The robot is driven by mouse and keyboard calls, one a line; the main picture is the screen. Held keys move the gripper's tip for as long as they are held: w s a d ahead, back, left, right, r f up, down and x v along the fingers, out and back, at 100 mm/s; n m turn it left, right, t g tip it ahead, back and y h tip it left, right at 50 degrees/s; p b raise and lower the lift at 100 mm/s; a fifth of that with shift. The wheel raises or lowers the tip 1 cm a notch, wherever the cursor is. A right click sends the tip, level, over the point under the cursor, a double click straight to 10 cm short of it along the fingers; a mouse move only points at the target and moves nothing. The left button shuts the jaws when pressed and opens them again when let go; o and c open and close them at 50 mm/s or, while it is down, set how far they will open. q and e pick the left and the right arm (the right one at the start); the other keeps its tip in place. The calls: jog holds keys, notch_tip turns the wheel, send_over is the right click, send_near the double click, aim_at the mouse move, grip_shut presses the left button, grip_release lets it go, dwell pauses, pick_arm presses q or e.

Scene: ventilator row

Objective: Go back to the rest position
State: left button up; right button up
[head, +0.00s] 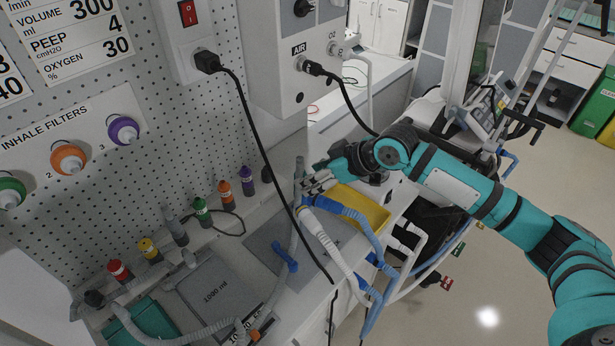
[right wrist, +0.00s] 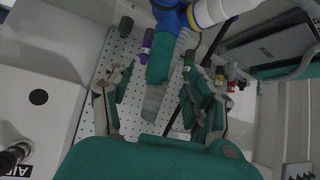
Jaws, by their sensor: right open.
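My right gripper (head: 318,180) is at the end of the teal arm reaching in from the right, over the bench. It is open. In the right wrist view its two fingers (right wrist: 155,108) stand apart. A grey hose (right wrist: 152,100) with a teal cuff (right wrist: 160,58) and a blue connector (right wrist: 170,20) shows between and beyond them; whether they touch it I cannot tell. In the head view the gripper is close to the top of an upright grey hose (head: 298,195) and the blue connector (head: 328,205). My left gripper is not in view.
White (head: 330,245) and blue hoses hang over the bench edge. A black cable (head: 262,150) crosses the bench in front of the pegboard (head: 165,110). Coloured connectors line the back. Open floor (head: 500,270) lies right of the bench.

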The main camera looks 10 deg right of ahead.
jog(key=v, duration=0.9)
jog(key=s+a+f+m+h, duration=0.1)
jog(key=s+a+f, duration=0.7)
jog(key=s+f, duration=0.45)
jog(key=s+d+f+m+g+h, duration=0.1)
jog(key=s+d+f+m+h, duration=0.25)
jog(key=s, duration=0.35)
jog(key=s+d+f+m+g+h, duration=0.2)
jog(key=s+d+f+m, duration=0.25)
jog(key=s, duration=0.35)
notch_tip(320, 180, down, 28)
jog(key=n+g+b, duration=0.1)
jog(key=b, duration=0.2)
jog(key=s+d+f+g+b, duration=0.1)
jog(key=s+d+f+b, duration=0.1)
jog(key=s+f, duration=1.5)
notch_tip(320, 180, down, 3)
jog(key=shift+s+d+r+n+b, duration=0.2)
jog(key=shift+s+d+n+b, duration=0.15)
jog(key=shift+d, duration=0.45)
